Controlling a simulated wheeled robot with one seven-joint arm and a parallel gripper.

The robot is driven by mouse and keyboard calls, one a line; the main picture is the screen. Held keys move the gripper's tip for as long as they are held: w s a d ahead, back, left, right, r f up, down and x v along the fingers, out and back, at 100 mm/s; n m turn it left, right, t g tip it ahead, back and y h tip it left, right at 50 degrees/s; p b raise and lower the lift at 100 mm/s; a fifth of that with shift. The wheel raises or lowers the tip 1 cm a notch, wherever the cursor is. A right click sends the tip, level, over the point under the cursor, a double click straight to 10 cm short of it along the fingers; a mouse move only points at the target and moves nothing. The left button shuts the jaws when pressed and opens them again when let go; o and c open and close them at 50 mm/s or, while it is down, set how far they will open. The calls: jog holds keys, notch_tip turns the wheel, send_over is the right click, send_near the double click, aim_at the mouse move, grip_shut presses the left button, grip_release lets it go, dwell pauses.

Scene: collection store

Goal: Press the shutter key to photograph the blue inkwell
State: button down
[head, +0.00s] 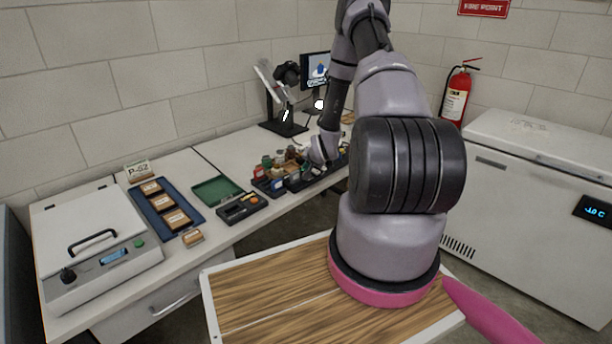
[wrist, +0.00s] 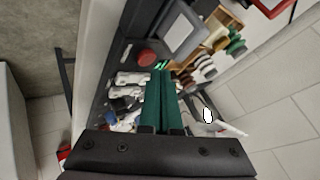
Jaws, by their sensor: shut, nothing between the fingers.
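My gripper (wrist: 163,76) is shut and empty, its green fingers together in the middle of the wrist view. In the head view my gripper is at the far part of the bench, mostly hidden by my own arm. A round red button-like piece (wrist: 147,58) lies just beyond and left of the fingertips, apart from them in the picture; I cannot tell for sure that it is the shutter key. The monitor (head: 317,69) shows a blue shape like an inkwell. A small blue thing (wrist: 120,103) shows left of the fingers; I cannot tell whether it is the inkwell.
A dark camera stand (head: 284,128) stands behind small bottles in a dark tray (head: 310,182). A green tray (head: 214,193), a blue tray (head: 155,200) and a white lidded machine (head: 95,240) are left along the bench. A grey-framed panel (wrist: 181,35) is near my fingertips. A white freezer (head: 530,200) stands right.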

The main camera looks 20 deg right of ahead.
jog(key=shift+r, duration=0.15)
jog(key=shift+r, duration=2.4)
jog(key=shift+r, duration=0.2)
jog(key=s+a+r+n, duration=0.1)
jog(key=s+a+r, duration=0.2)
jog(key=r, duration=0.7)
jog(key=s+a+r+n+g, duration=0.1)
jog(key=s+a+r, duration=0.15)
jog(key=r, duration=0.85)
jog(key=s+a+r+n, duration=0.1)
jog(key=s+a+r, duration=0.25)
jog(key=r, duration=0.65)
jog(key=s+a+r+n+y, duration=0.1)
jog(key=s+a+r, duration=0.2)
jog(key=s, duration=0.6)
jog(key=s+a+r, duration=0.3)
jog(key=s+r, duration=0.2)
jog(key=s, duration=0.3)
jog(key=s+a+r+n+g+y, duration=0.1)
jog(key=s+a+r, duration=0.2)
jog(key=s, duration=0.6)
jog(key=shift+s+r+n+y, duration=0.3)
jog(key=shift+r, duration=0.55)
